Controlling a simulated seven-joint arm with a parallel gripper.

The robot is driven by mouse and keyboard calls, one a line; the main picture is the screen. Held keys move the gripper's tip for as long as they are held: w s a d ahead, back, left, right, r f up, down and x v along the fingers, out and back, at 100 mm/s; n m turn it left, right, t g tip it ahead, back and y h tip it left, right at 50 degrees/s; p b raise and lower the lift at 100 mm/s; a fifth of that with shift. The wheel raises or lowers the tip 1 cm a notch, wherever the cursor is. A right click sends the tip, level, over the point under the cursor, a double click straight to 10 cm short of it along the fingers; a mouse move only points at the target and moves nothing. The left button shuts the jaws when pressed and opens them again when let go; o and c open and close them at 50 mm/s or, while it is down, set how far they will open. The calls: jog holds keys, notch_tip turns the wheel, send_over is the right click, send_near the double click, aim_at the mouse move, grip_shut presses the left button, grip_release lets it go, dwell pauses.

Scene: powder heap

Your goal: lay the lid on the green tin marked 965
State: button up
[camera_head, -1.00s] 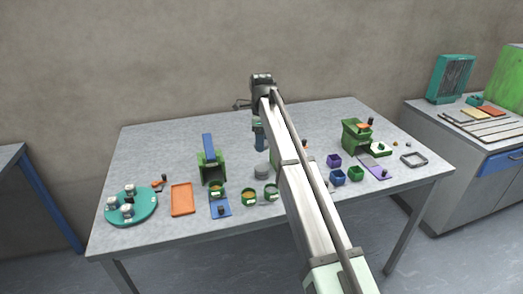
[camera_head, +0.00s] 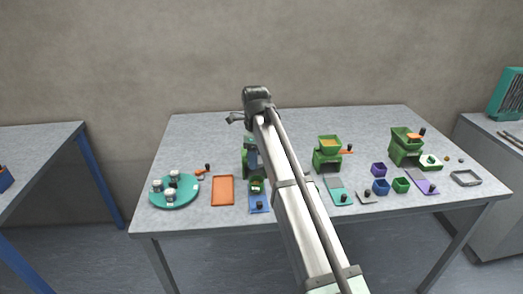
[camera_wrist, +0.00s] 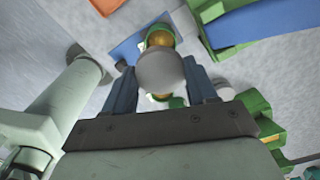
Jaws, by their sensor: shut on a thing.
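My gripper (camera_wrist: 161,88) is shut on a round grey lid (camera_wrist: 160,72), which sits between its two blue-grey fingers in the wrist view. Another green tin (camera_wrist: 174,102) shows partly below the lid. A tin also shows on a blue board in the head view (camera_head: 257,184). No number is readable, so I cannot tell which tin is 965.
A green mill with a blue top (camera_wrist: 228,30) stands close to the right finger. A grey round piece (camera_wrist: 225,92) is partly hidden by that finger. An orange tray (camera_head: 223,190) and a teal round tray (camera_head: 186,200) lie to the left. More green mills (camera_head: 327,157) stand right.

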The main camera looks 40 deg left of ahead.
jog(key=shift+f+m, duration=0.1)
jog(key=shift+m, duration=0.3)
jog(key=shift+w+f, duration=0.1)
jog(key=shift+f, duration=2.95)
jog(key=shift+f, duration=0.55)
jog(key=o, duration=1.1)
jog(key=shift+o, duration=0.5)
jog(key=shift+o, duration=0.8)
